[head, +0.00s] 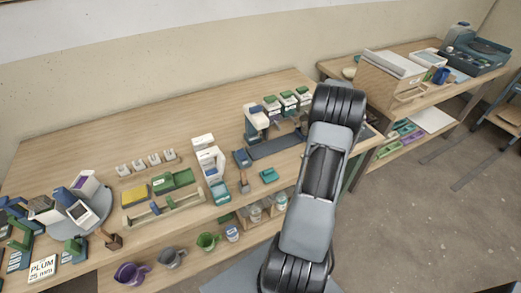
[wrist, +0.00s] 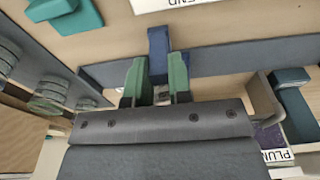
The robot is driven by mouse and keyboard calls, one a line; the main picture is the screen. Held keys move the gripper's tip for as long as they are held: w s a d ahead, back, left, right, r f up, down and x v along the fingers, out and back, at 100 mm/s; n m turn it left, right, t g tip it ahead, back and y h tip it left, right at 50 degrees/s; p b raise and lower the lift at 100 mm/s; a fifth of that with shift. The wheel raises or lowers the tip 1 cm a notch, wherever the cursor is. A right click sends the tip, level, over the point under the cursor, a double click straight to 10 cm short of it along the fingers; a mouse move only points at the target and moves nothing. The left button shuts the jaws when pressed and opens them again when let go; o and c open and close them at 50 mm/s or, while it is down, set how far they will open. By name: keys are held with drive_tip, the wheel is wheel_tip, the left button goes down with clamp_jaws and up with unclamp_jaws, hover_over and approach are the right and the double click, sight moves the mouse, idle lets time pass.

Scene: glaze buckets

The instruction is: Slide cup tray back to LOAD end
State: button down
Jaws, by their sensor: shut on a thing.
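My gripper (wrist: 158,90) has green fingertips on both sides of a blue upright block (wrist: 158,42) in the wrist view, and it is shut on that block. The block stands at a long dark grey rail (wrist: 235,57); I cannot tell whether it is the cup tray's handle. A white label reading "END" (wrist: 180,3) is cut off at the top edge. In the head view the dark grey track (head: 276,147) lies on the bench, partly behind my arm. My gripper and any cups are hidden there.
A blue block (head: 242,158) stands at the track's left end, beside a white dispenser (head: 211,162). A teal block (head: 268,175) lies in front. Several green-topped boxes (head: 288,99) stand behind. In the wrist view a dark teal block (wrist: 294,105) is close on the right.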

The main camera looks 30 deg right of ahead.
drive_tip(key=shift+s+d+p, duration=0.2)
drive_tip(key=shift+d+p, duration=0.1)
drive_tip(key=shift+d, duration=1.2)
drive_tip(key=shift+s+d+p, duration=0.15)
drive_tip(key=shift+d+p, duration=0.2)
drive_tip(key=shift+d, duration=1.2)
drive_tip(key=shift+s+d+p, duration=0.2)
drive_tip(key=shift+d+p, duration=0.1)
drive_tip(key=shift+d, duration=1.2)
drive_tip(key=c, duration=1.1)
unclamp_jaws()
drive_tip(key=shift+r, duration=0.1)
wheel_tip(320, 180, up, 7)
drive_tip(key=p, duration=0.4)
